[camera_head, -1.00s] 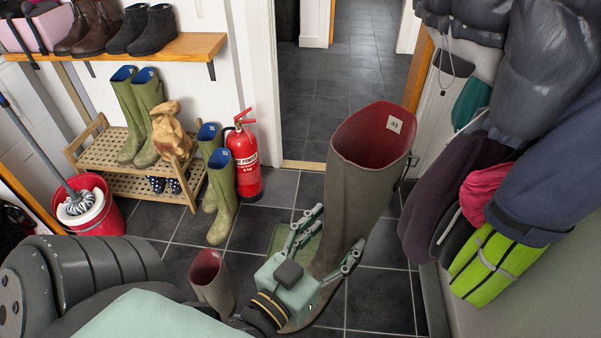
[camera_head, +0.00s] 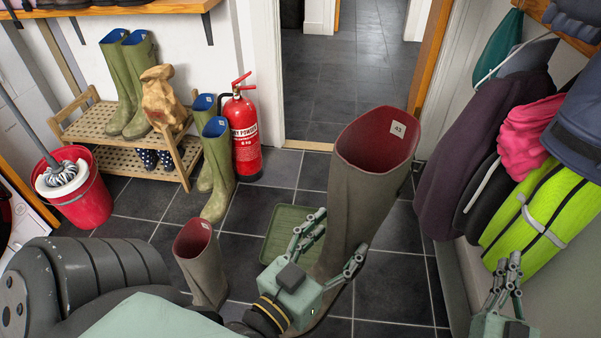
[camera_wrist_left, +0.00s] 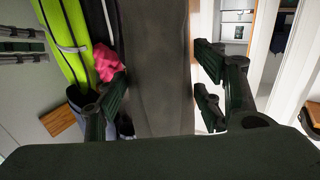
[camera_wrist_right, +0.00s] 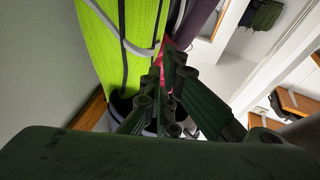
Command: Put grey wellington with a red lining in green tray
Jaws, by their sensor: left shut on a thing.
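A grey wellington (camera_head: 362,195) with a red lining and a white size label is held upright by my left gripper (camera_head: 328,247). The gripper is shut around its lower shaft; the boot shaft also fills the middle of the left wrist view (camera_wrist_left: 155,70). A second grey wellington (camera_head: 202,265) with a red lining stands on the floor to the left. The green tray (camera_head: 272,247) lies on the tiles behind my left gripper, partly hidden by gripper and boot. My right gripper (camera_head: 509,262) is at the lower right, its fingers close together and empty.
Green wellingtons (camera_head: 217,170) and a red fire extinguisher (camera_head: 246,138) stand behind the tray. A wooden shoe rack (camera_head: 95,122) and a red mop bucket (camera_head: 85,203) are at left. Coats and a lime green bag (camera_head: 540,215) hang at right, close to my right gripper.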

